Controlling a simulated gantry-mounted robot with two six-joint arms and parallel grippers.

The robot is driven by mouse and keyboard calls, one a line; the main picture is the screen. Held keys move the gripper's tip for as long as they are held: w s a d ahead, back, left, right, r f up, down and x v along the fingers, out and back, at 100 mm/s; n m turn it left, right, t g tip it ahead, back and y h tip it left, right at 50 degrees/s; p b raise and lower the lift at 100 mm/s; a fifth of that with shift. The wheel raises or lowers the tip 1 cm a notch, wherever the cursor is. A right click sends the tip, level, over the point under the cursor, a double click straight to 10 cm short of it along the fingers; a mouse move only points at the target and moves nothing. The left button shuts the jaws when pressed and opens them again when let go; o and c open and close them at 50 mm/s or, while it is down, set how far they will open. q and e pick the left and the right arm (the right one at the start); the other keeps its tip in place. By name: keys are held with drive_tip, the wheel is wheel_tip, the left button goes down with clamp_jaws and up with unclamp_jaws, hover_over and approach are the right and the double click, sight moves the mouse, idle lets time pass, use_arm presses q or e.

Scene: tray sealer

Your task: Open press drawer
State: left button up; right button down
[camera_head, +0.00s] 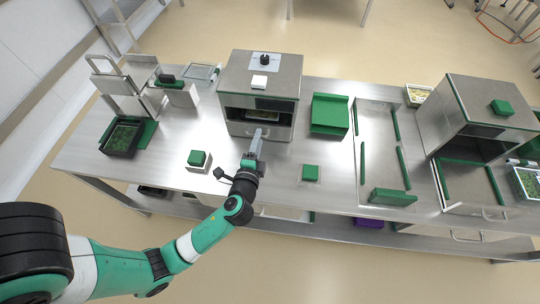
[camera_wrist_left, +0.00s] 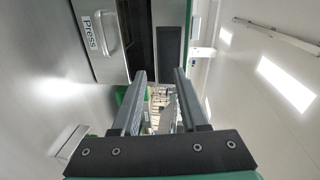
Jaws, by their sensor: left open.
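The press (camera_head: 262,80) is a steel box at the middle back of the table, with a black knob on top. Its drawer front (camera_head: 283,133) is at the bottom and looks shut. A pale tray (camera_head: 264,115) shows in the dark opening above it. In the left wrist view the drawer front carries a "Press" label (camera_wrist_left: 90,34) and a bar handle (camera_wrist_left: 108,33), turned sideways. My left gripper (camera_head: 257,137) is open and empty, just in front of the drawer. In the wrist view its fingers (camera_wrist_left: 160,76) are beside the handle, not around it.
A green button block (camera_head: 197,159) stands left of my gripper and another (camera_head: 310,173) stands right. A green folded panel (camera_head: 329,113) lies right of the press. A second steel machine (camera_head: 470,110) stands at the right. The table in front of the drawer is otherwise clear.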

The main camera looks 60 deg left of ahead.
use_arm(q)
drive_tip(key=shift+g, duration=0.5)
drive_tip(key=s+f+b, duration=0.1)
drive_tip(key=f, duration=0.2)
drive_tip(key=s+f+b, duration=0.1)
drive_tip(key=f, duration=0.2)
drive_tip(key=s+a+f+b, duration=0.1)
drive_tip(key=s+f, duration=0.1)
drive_tip(key=f, duration=0.2)
drive_tip(key=b+x, duration=0.2)
drive_tip(key=x, duration=0.9)
drive_tip(key=shift+w+a, duration=0.1)
drive_tip(key=shift+w, duration=0.25)
clamp_jaws()
use_arm(e)
wheel_tip(320, 180, down, 8)
drive_tip(key=shift+f, duration=0.1)
